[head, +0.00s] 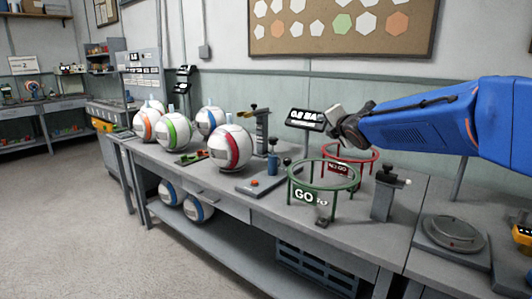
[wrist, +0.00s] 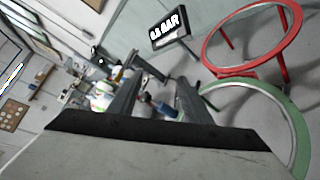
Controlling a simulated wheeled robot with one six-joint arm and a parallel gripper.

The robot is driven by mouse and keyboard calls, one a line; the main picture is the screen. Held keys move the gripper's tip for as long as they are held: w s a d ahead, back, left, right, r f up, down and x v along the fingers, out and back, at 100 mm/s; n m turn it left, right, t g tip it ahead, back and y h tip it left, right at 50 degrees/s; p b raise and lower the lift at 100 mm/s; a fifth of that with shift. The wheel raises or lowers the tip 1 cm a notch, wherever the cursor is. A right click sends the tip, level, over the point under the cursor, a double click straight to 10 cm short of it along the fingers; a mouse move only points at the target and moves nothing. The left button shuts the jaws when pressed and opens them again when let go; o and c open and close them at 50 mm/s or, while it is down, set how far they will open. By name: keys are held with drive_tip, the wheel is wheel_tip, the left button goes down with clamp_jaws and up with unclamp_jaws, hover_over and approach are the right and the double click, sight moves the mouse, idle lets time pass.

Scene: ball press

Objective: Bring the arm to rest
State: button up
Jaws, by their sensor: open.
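My blue arm (head: 425,120) reaches in from the right in the head view. My gripper (head: 345,122) is at its end, above the bench (head: 262,208) and near the green and red ring stands. In the wrist view my gripper (wrist: 125,98) shows two dark fingers set apart, with nothing held between them. The green ring stand marked GO (head: 323,172) is below and a little left of it. The red ring stand (head: 350,155) is just below it. Both rings look empty, and both show in the wrist view on the right.
Several striped balls (head: 230,147) stand on the bench to the left, with more on the lower shelf. A small display (head: 305,119) stands close behind my gripper. A clamp post (head: 386,196) and a round scale (head: 453,233) are at the right. The floor at left is clear.

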drive_tip(key=s+d+f+m+g+h, duration=0.1)
drive_tip(key=s+d+f+m, duration=0.2)
drive_tip(key=s+m, duration=0.3)
drive_tip(key=s+d+f+m+g+h, duration=0.2)
drive_tip(key=s+d+f+m, duration=0.1)
drive_tip(key=s, duration=0.5)
drive_tip(key=s+d+f+m+g+h, duration=0.1)
drive_tip(key=s+d+f+m, duration=0.2)
drive_tip(key=s+m, duration=0.35)
drive_tip(key=s+f+m+g, duration=0.2)
drive_tip(key=s+f, duration=0.3)
drive_tip(key=s, duration=0.4)
drive_tip(key=s+f+m+g+y, duration=0.1)
drive_tip(key=s+f+m, duration=0.4)
drive_tip(key=s, duration=0.5)
drive_tip(key=s+f+m+g, duration=0.3)
drive_tip(key=s+f, duration=0.3)
drive_tip(key=s, duration=0.4)
drive_tip(key=shift+a+f+m+y, duration=0.15)
drive_tip(key=shift+a+m+y, duration=0.15)
drive_tip(key=shift+a+m, duration=0.15)
